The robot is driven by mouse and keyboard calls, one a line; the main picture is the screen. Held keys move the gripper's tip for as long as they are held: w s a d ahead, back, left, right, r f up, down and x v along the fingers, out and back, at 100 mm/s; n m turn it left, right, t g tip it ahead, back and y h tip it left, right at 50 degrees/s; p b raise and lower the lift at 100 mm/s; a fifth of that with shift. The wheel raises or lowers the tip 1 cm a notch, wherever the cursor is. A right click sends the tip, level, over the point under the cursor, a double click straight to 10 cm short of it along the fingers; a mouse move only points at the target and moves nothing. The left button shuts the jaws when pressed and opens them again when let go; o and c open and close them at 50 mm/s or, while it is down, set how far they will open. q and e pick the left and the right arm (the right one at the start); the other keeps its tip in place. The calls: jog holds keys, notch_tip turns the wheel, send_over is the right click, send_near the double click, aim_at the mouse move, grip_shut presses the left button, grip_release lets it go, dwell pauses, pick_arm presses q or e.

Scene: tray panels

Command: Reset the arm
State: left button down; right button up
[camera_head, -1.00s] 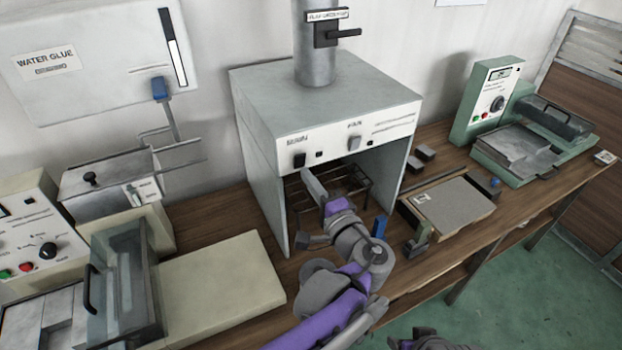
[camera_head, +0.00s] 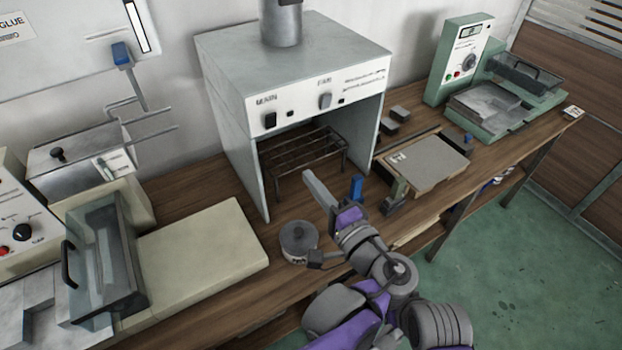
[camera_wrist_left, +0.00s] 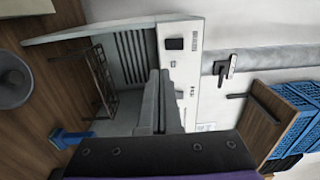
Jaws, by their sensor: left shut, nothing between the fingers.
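My left arm, purple and grey, comes up from the bottom of the head view. Its gripper (camera_head: 310,178) is shut and empty in front of the grey hood's opening, over the front part of the bench. In the left wrist view the two shut fingers (camera_wrist_left: 158,85) lie side by side, with the hood behind them. The grey fume hood (camera_head: 310,58) stands on the bench with a dark wire rack (camera_head: 305,150) inside. My right gripper does not show.
A round grey pot (camera_head: 297,238) stands just left of the gripper, and a blue block (camera_head: 356,187) just right. A tray panel (camera_head: 428,158) lies further right. A green machine (camera_head: 455,62) stands at the back right, and a cream slab (camera_head: 203,250) lies left.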

pick_arm(q)
jog(key=s+a+f+n+g+h, duration=0.1)
jog(key=s+a+f+n+g, duration=0.1)
jog(key=a+f+g, duration=0.45)
jog(key=s+a+f+n+g, duration=0.1)
jog(key=a+f, duration=0.2)
jog(key=a, duration=0.6)
jog(key=s+a+f+n+g+h, duration=0.1)
jog(key=s+f+n+h, duration=0.3)
jog(key=s, duration=0.2)
jog(key=s+a+f+n+g+h+p, duration=0.1)
jog(key=s+a+f+n+g+h, duration=0.1)
jog(key=s+f+n+h, duration=0.2)
jog(key=s+n, duration=0.1)
jog(key=s, duration=0.2)
jog(key=shift+a+f, duration=0.2)
jog(key=shift+f, duration=0.2)
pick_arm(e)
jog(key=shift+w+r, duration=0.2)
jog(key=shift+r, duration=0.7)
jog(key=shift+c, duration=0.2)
